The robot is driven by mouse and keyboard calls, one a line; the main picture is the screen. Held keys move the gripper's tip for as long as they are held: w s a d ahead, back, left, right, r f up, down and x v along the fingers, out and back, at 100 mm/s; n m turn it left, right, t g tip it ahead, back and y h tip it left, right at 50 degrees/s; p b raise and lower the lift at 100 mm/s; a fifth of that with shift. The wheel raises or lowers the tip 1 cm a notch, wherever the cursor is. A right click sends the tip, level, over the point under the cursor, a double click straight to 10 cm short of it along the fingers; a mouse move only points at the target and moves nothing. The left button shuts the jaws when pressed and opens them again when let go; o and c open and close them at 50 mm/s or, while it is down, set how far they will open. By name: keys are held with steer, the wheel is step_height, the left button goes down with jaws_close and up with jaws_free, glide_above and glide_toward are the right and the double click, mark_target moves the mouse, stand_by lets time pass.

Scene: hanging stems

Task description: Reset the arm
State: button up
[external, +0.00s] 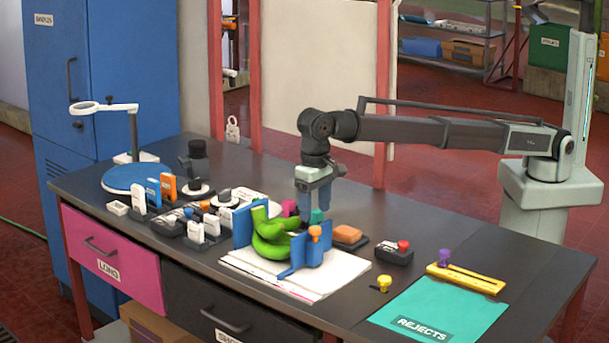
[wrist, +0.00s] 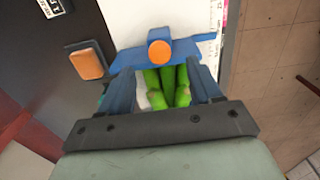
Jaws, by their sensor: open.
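My gripper (external: 312,215) points down above the back right of a blue holder (external: 315,252) in the external view. Its two blue fingers stand apart in the wrist view (wrist: 164,88). A bunch of green curved stems (external: 270,235) sits in the blue holder, which has an orange knob (external: 315,232). In the wrist view the green stems (wrist: 167,85) show between my fingers, with the orange knob (wrist: 160,52) beyond. I cannot tell how far below my fingers the stems are. No held thing shows.
The holder stands on white sheets (external: 335,275). An orange block (external: 347,234), a box with a red knob (external: 395,252) and a teal rejects mat (external: 440,310) lie to the right. The right rear tabletop is clear.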

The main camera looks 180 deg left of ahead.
steer(key=shift+r, duration=0.45)
